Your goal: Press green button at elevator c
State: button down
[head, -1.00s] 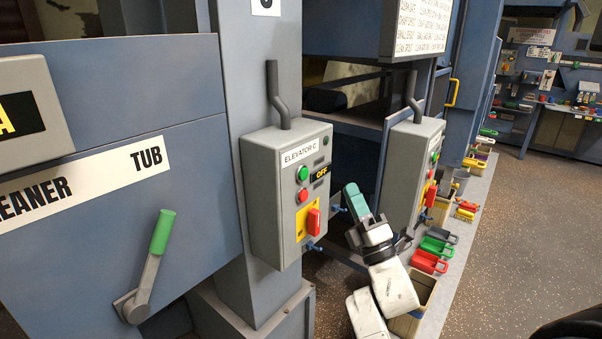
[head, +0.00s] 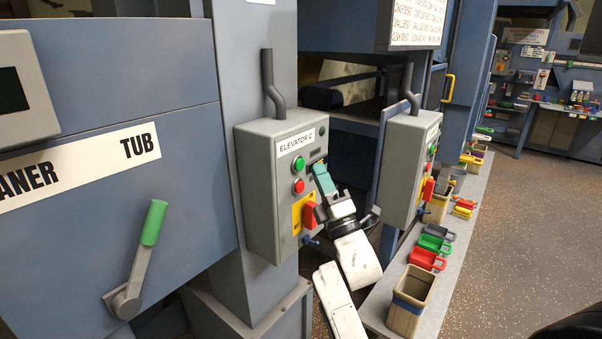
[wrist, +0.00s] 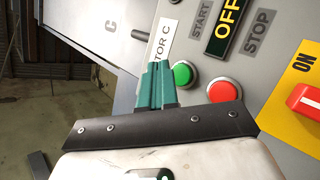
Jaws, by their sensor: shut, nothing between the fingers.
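The grey elevator C control box (head: 262,190) is mounted on a blue column. Its green button (head: 299,163) sits above a red button (head: 299,186). In the wrist view, the green button (wrist: 183,74) is just right of my fingertips, with the red button (wrist: 223,92) further right. My gripper (head: 321,175) is shut and empty, its teal fingers in front of the box's right side, right of the green button in the head view. I cannot tell whether the fingertips touch the panel. The display (wrist: 228,25) reads OFF in the wrist view; my fingers cover it in the head view.
A red switch (head: 309,214) on a yellow plate sits below the buttons. A second similar control box (head: 405,175) stands to the right. A green-handled lever (head: 153,222) is at left.

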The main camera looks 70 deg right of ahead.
jog(key=shift+w+d+b, duration=0.15)
jog(key=shift+w+b, duration=0.2)
jog(key=shift+w, duration=0.3)
jog(key=shift+w+f+b, duration=0.1)
jog(key=shift+w+b, duration=0.2)
jog(key=shift+b, duration=0.2)
dwell(1.4)
jog(key=shift+w+d+b, duration=0.2)
jog(key=shift+w+b, duration=0.4)
jog(key=shift+b, duration=0.05)
dwell(1.0)
jog(key=shift+s, duration=0.1)
jog(key=shift+s+a+p, duration=0.25)
jog(key=shift+s+p, duration=0.25)
jog(key=shift+s, duration=0.3)
jog(key=shift+s+a+p, duration=0.2)
jog(key=shift+s+p, duration=0.2)
jog(key=shift+s, duration=0.4)
jog(key=shift+s+a+p, duration=0.15)
jog(key=shift+s+p, duration=0.3)
jog(key=shift+s, duration=0.4)
jog(key=shift+s+a+p, duration=0.2)
jog(key=shift+s+p, duration=0.2)
jog(key=shift+s, duration=0.4)
